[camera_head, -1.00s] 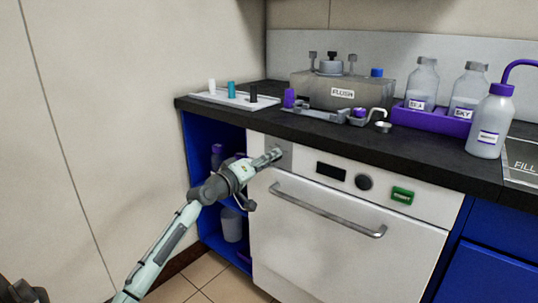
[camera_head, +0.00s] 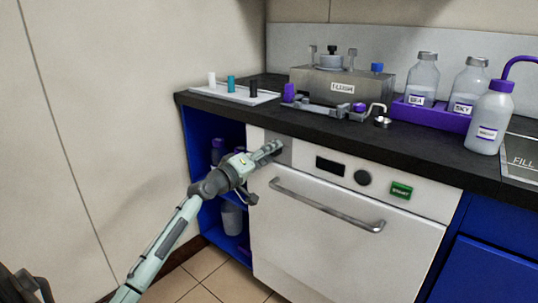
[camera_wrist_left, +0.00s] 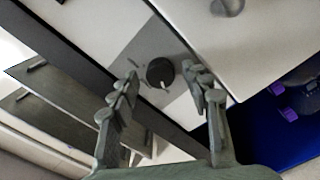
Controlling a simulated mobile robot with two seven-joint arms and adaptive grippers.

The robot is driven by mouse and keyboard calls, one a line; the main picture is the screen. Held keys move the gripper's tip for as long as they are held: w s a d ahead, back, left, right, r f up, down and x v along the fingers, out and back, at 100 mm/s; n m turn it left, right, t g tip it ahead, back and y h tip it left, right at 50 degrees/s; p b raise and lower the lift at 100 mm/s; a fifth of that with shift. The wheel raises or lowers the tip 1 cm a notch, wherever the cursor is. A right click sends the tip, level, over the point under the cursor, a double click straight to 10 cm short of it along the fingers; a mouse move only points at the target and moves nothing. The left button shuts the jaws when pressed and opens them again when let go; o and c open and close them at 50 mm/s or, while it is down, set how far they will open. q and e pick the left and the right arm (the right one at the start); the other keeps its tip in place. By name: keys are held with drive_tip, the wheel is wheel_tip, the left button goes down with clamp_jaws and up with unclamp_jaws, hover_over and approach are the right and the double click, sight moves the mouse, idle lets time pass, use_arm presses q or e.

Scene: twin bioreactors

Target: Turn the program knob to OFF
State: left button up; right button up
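A round black knob (camera_wrist_left: 160,73) with a small white mark on its lower edge sits on a grey panel (camera_wrist_left: 137,53) in the left wrist view. My left gripper (camera_wrist_left: 163,76) is open, one fingertip on each side of the knob, with small gaps visible. In the head view my left gripper (camera_head: 271,150) is at the grey panel at the left end of the white appliance front (camera_head: 330,225) and hides that knob. A second dark knob (camera_head: 362,178) is farther right, between a dark display (camera_head: 330,166) and a green button (camera_head: 401,190). Knob lettering is not readable. My right gripper is not in view.
A handle bar (camera_head: 325,210) crosses the appliance door below the controls. The dark counter (camera_head: 420,153) overhangs above, with bottles, a grey tank (camera_head: 340,88) and a white rack (camera_head: 235,96). An open blue cabinet (camera_head: 195,150) is left of the appliance.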

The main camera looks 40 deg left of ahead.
use_arm(q)
drive_tip(key=s, duration=1.2)
drive_tip(key=shift+a, duration=0.45)
drive_tip(key=s+d+f+m+g+p, duration=0.1)
drive_tip(key=s+d+f+m+g, duration=0.15)
drive_tip(key=f, duration=0.35)
drive_tip(key=s+d+f+m+g+h+p, duration=0.1)
drive_tip(key=s+d+f+m+g, duration=0.1)
drive_tip(key=d+f, duration=0.3)
drive_tip(key=s+d+f+m+g+p, duration=0.1)
drive_tip(key=s+d+f+m+g, duration=0.15)
drive_tip(key=f, duration=0.55)
drive_tip(key=s+d+f+m+g+y+p, duration=0.1)
drive_tip(key=s+d+f+m+g, duration=0.1)
drive_tip(key=s+f, duration=0.4)
drive_tip(key=s+d+f+m+g+y+p, duration=0.1)
drive_tip(key=s+d+f+g, duration=0.4)
drive_tip(key=s, duration=0.6)
wheel_tip(320, 180, down, 2)
drive_tip(key=shift+s+m+g+y, duration=0.2)
drive_tip(key=shift+m+g+y, duration=0.2)
drive_tip(key=shift+m+y, duration=0.55)
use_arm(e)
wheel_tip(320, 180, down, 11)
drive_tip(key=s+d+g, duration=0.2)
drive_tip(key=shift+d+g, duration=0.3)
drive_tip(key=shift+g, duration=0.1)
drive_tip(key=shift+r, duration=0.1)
